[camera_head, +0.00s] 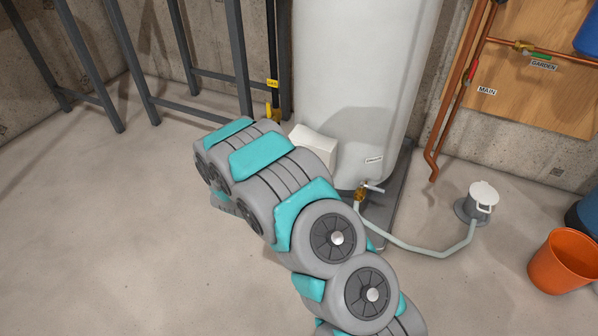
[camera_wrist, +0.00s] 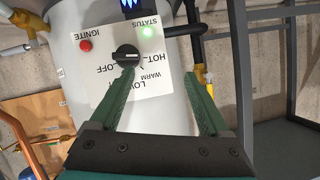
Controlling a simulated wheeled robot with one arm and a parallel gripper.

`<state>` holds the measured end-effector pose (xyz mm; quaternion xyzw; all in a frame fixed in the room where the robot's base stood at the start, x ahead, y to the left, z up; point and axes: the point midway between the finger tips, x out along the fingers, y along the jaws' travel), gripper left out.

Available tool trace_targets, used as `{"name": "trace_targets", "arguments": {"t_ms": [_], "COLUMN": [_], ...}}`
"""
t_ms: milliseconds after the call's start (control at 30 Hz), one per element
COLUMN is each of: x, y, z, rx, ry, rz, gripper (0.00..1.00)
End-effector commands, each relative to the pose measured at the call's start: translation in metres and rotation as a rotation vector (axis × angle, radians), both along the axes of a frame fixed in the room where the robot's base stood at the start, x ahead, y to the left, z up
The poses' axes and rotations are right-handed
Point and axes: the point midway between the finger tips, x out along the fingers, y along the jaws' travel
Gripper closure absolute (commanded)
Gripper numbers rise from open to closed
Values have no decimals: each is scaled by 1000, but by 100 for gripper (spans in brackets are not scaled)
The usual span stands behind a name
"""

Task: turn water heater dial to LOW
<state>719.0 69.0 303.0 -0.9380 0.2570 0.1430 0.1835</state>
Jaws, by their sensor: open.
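The water heater is a white tank (camera_head: 360,80), with a white control box (camera_head: 313,147) low on its side. In the wrist view the control panel (camera_wrist: 82,62) appears upside down. Its black round dial (camera_wrist: 126,53) has a pale pointer mark, and OFF, LOW, WARM and HOT labels lie around it. I cannot tell surely which label the pointer faces. My gripper (camera_wrist: 160,73) is open and empty, its green fingers reaching toward the panel. The left finger's tip is just below the dial; the right finger is off to the right. My arm hides the gripper in the head view.
The panel has a red IGNITE button (camera_wrist: 86,45) and a lit green STATUS light (camera_wrist: 148,33). A yellow gas valve (camera_head: 273,112) stands left of the tank. A drain hose (camera_head: 425,250), floor drain (camera_head: 482,200) and orange bucket (camera_head: 563,264) are right. Left floor is clear.

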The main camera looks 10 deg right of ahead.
Motion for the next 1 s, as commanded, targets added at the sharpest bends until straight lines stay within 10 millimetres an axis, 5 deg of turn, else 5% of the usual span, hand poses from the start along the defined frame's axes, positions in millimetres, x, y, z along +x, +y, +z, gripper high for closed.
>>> {"name": "trace_targets", "arguments": {"t_ms": [33, 167, 533, 1000], "x": [-4, -13, -34, 9], "y": [-3, -14, -26, -58], "z": [-17, -34, -45, -45], "rx": [-40, -142, -296, -295], "ry": [-27, -121, -253, -254], "rz": [-19, -71, -125, -129], "gripper": [20, 20, 20, 20]}}
